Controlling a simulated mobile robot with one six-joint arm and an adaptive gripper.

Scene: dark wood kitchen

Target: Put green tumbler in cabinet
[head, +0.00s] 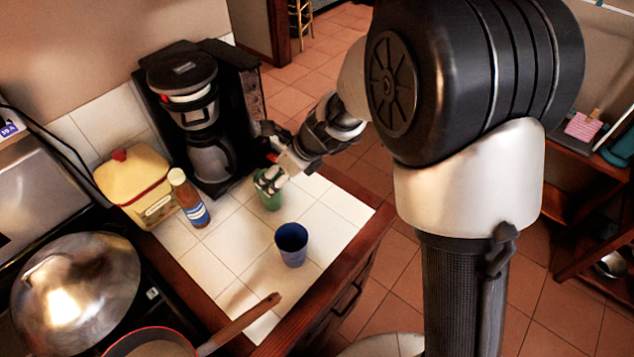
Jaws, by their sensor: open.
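The green tumbler (271,199) stands on the white tiled counter, in front of the coffee maker. My gripper (270,179) is open at the tumbler's rim, with its fingers over the top and covering part of it. I cannot tell whether the fingers touch the tumbler. No cabinet with an open door shows clearly; dark wood cabinetry with a handle (347,298) lies below the counter's right edge.
A blue cup (291,245) stands nearer on the counter (236,241). A black coffee maker (200,115), a brown bottle (188,198) and a yellow canister (138,188) stand behind and left. A pan handle (240,322) overhangs the counter's front; a domed lid (75,290) is at left.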

